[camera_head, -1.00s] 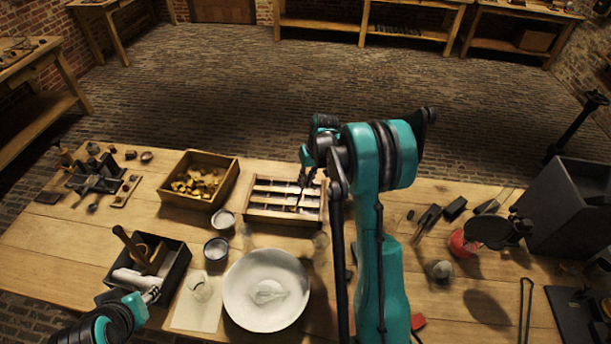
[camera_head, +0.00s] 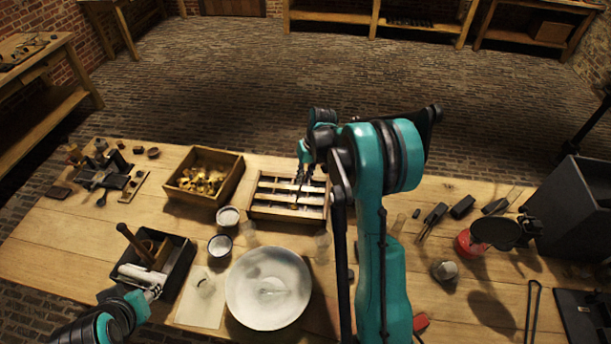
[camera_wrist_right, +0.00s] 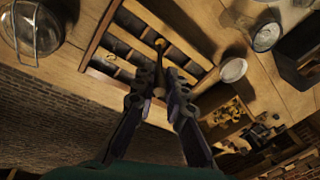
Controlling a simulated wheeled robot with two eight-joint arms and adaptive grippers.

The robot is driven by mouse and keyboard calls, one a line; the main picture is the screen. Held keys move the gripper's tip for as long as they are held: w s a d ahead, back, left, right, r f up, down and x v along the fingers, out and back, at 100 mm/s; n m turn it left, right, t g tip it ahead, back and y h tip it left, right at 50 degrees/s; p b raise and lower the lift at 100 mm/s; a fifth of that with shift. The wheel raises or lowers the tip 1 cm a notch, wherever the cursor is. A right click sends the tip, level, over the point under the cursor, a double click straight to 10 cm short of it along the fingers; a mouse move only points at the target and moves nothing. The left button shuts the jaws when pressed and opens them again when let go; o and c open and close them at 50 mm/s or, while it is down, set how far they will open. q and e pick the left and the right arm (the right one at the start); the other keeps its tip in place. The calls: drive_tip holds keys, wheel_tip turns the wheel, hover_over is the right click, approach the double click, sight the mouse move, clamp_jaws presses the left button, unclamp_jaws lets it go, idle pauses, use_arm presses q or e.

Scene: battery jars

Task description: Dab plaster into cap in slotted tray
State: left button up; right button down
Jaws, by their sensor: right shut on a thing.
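The slotted tray (camera_head: 258,212), a wooden frame with dark slots, sits near the back middle of the table. My right gripper (camera_head: 304,176) is over its back right part. A small brass-coloured ring, perhaps a cap (camera_wrist_right: 110,57), shows in one slot. I cannot tell whether the tip touches anything or carries plaster. My left gripper (camera_head: 152,292) is by the black box at lower left; its fingers are unclear.
A large white bowl (camera_head: 245,310) stands in front of the tray. Two small cups (camera_head: 228,216) (camera_head: 219,246) with pale contents stand to its left. A wooden box of brass pieces (camera_head: 232,183) is left of the tray. Clear glasses (camera_head: 322,240) stand close in front.

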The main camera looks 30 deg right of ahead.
drive_tip(key=shift+a+r+p, duration=0.2)
drive_tip(key=shift+r+p, duration=0.2)
drive_tip(key=shift+r, duration=0.15)
drive_tip(key=shift+a+r+p, duration=0.15)
drive_tip(key=shift+r+p, duration=0.2)
drive_tip(key=shift+r, duration=0.2)
drive_tip(key=shift+d+r+p, duration=0.4)
drive_tip(key=shift+r+p, duration=0.15)
drive_tip(key=shift+r, duration=0.45)
